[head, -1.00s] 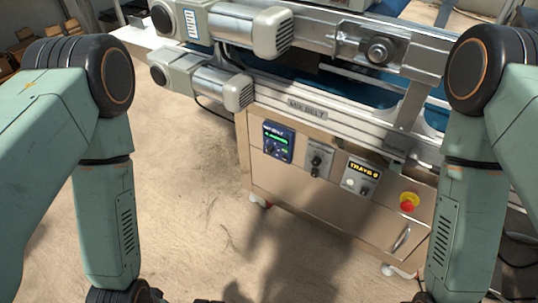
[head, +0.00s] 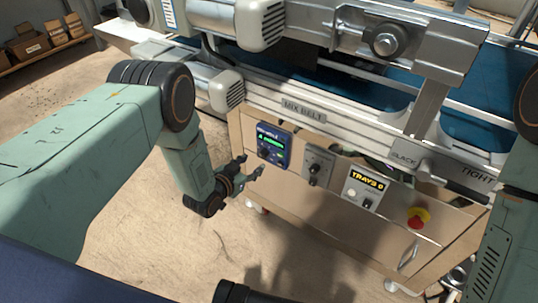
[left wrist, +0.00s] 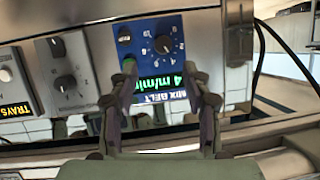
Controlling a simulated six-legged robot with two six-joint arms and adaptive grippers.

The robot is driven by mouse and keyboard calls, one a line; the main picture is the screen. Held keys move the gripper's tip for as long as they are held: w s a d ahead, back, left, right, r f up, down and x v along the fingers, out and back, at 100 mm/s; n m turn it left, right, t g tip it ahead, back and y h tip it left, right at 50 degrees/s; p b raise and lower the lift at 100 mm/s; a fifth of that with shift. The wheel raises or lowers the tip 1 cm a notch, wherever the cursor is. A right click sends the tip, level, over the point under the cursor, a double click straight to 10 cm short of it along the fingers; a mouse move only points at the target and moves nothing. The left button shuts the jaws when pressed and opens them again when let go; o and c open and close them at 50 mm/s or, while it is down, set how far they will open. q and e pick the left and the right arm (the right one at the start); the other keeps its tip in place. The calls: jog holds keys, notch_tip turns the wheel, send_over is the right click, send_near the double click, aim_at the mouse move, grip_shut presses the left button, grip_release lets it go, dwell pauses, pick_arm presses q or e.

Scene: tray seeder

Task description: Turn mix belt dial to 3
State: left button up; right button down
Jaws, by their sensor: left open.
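The blue mix belt panel (head: 274,146) is on the front of the steel cabinet, with a lit green display. In the left wrist view the panel appears inverted, with a black dial (left wrist: 163,44) ringed by white numbers. The green display (left wrist: 160,86) there reads about 4 m/min. The dial's exact setting is too small to tell. My left gripper (head: 250,168) is open and empty just left of and below the panel. In the left wrist view its two fingers (left wrist: 163,80) stand apart in front of the panel, short of the dial.
Right of the panel are a grey knob plate (head: 316,168), a tray counter (head: 363,187) and a red emergency button (head: 418,217). The conveyor rail (head: 330,122) and grey motors (head: 262,25) overhang above. Open floor (head: 150,240) lies left of the cabinet.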

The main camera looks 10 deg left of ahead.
aim_at(262, 156)
pick_arm(q)
jog(key=b+x, duration=0.1)
jog(key=x, duration=0.1)
jog(key=b+x, duration=0.1)
jog(key=x, duration=0.1)
jog(key=b+x, duration=0.1)
jog(key=x, duration=0.1)
jog(key=shift+a+f, duration=0.3)
jog(key=shift+f, duration=0.05)
jog(key=shift+w+d+f+b, duration=0.1)
jog(key=shift+w+f+b, duration=0.2)
jog(key=shift+w, duration=0.3)
jog(key=shift+r, duration=0.1)
jog(key=shift+d, duration=0.1)
jog(key=shift+c, duration=0.4)
grip_shut()
